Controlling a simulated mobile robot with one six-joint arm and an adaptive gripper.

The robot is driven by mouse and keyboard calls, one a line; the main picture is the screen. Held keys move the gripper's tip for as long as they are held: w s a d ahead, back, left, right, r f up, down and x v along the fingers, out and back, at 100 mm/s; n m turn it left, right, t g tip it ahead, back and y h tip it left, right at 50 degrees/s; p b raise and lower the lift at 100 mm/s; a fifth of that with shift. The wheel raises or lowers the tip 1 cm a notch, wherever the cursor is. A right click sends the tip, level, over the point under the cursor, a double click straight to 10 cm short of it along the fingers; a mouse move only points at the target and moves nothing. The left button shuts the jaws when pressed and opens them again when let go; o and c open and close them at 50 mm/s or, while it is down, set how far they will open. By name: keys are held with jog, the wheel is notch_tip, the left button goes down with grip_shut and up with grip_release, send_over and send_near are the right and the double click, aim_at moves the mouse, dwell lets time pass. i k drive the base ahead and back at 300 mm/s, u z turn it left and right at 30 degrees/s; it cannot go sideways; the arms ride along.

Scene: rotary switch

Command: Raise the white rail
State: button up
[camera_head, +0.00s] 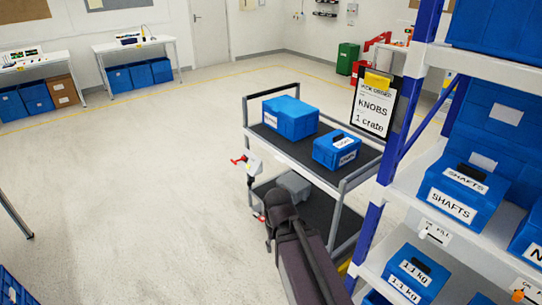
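A grey cart (352,176) with two decks stands in the middle. A pale, whitish rail (290,155) runs along the near edge of its upper deck; I cannot tell for sure that it is the task's white rail. My dark arm (308,258) reaches up from the bottom and covers part of the lower deck.
Two blue crates (290,118) (337,150) sit on the upper deck. A grey box (294,186) is on the lower deck. A blue-posted shelf (410,182) with blue bins stands close on the right, beside a KNOBS sign (372,108). Floor (140,170) at left is open.

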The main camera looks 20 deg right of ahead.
aim_at(282, 158)
jog(key=i, duration=1.2)
jog(key=z, duration=0.4)
